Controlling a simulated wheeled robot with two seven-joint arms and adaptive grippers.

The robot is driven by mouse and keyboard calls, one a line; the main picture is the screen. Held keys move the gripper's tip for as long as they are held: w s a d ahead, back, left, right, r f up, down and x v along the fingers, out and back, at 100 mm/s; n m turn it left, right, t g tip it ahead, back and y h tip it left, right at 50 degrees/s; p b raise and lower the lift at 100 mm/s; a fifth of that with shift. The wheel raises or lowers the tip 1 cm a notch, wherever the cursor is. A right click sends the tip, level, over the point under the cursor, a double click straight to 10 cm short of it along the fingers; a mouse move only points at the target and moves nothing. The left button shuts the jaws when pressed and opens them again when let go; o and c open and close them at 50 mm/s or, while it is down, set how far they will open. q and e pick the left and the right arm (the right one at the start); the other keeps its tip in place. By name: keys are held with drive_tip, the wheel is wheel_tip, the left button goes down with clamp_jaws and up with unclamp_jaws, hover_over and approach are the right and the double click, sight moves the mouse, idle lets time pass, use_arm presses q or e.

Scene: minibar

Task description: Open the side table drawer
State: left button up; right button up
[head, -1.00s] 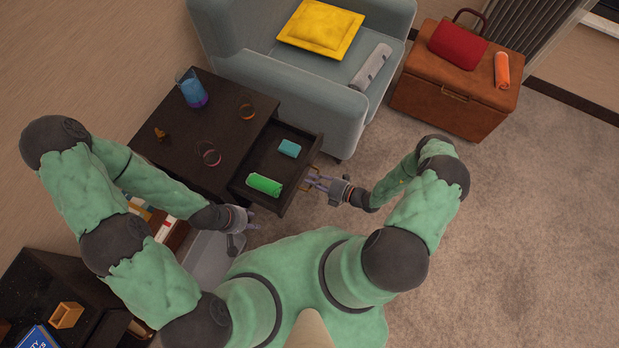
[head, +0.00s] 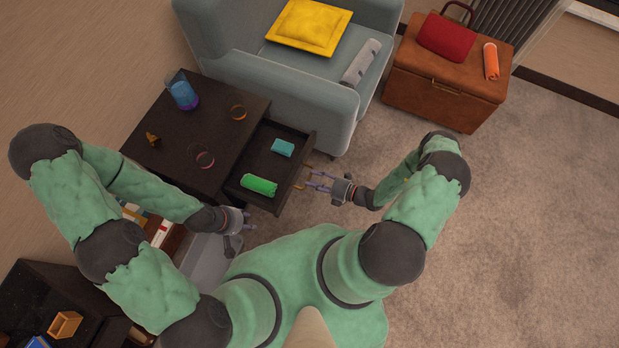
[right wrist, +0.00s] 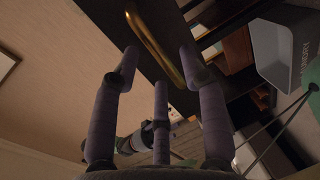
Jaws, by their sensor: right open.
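The dark side table (head: 185,140) stands left of centre in the head view. Its drawer (head: 262,162) is pulled out toward the right and shows its inside. A green rolled item (head: 259,185) and a small teal box (head: 283,147) lie in it. The drawer's brass handle (head: 301,178) also shows in the right wrist view (right wrist: 157,42). My right gripper (head: 318,181) is open and empty, just right of the handle. In the right wrist view its fingers (right wrist: 160,75) are spread below the handle. My left gripper (head: 246,219) is near the table's lower front corner; its fingers are too small to read.
A blue-grey armchair (head: 255,65) stands directly behind the drawer. A brown leather trunk (head: 440,88) with a red bag is at the upper right. A black cabinet (head: 30,285) is at the lower left. Carpet on the right is clear.

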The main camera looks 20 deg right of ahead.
drive_tip(key=v, duration=0.9)
